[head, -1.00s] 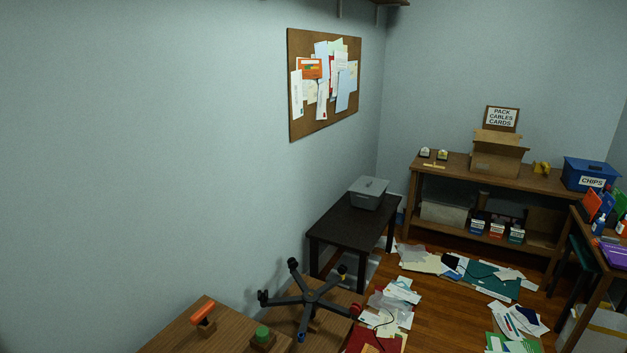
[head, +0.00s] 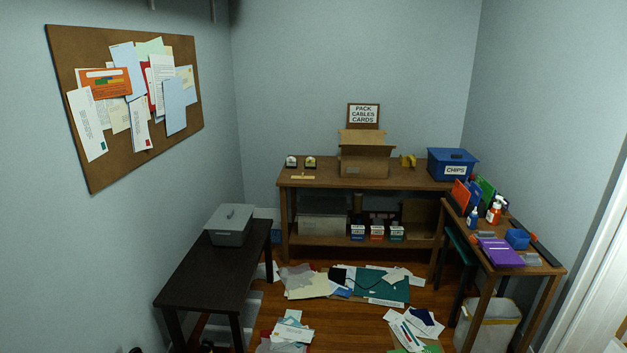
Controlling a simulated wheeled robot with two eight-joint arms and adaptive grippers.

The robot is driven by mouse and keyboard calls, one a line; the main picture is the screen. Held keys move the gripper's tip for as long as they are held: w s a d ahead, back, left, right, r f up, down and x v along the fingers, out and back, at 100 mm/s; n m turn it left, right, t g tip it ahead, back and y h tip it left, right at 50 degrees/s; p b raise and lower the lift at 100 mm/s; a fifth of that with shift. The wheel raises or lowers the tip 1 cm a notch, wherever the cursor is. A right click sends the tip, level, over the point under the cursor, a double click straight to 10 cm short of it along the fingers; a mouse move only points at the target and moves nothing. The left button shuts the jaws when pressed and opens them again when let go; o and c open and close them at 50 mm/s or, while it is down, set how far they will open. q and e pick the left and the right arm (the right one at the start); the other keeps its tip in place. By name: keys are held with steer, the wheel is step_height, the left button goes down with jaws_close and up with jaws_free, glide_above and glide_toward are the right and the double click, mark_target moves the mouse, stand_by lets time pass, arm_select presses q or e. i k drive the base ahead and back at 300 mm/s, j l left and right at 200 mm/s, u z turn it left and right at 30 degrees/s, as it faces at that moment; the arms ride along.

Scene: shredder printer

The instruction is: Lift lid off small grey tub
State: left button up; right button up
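The small grey tub (head: 228,236) stands on the far end of a dark table (head: 205,276) at the left, near the wall. Its grey lid (head: 231,217) sits on top of it, with a small dark handle in the middle. Neither of my grippers shows in the head view.
Papers and folders (head: 370,284) litter the wooden floor (head: 335,325) right of the dark table. A wooden shelf bench (head: 330,185) with an open cardboard box (head: 365,160) and a blue CHIPS bin (head: 452,165) stands at the back. A side table (head: 535,264) stands at the right.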

mark_target(227, 217)
steer(key=i+l, duration=0.1)
steer(key=i, duration=1.95)
steer(key=i+l+u, duration=0.1)
steer(key=i+u, duration=0.35)
steer(key=i+l+u, duration=0.2)
steer(key=u, duration=0.2)
steer(key=i+l+u, duration=0.7)
steer(key=l+u, duration=0.15)
steer(key=i+l+u, duration=0.2)
steer(key=l+u, duration=0.7)
steer(key=l, duration=0.15)
steer(key=l+u, duration=0.4)
steer(key=l, duration=0.2)
steer(key=l+u, duration=0.45)
steer(key=l, duration=0.15)
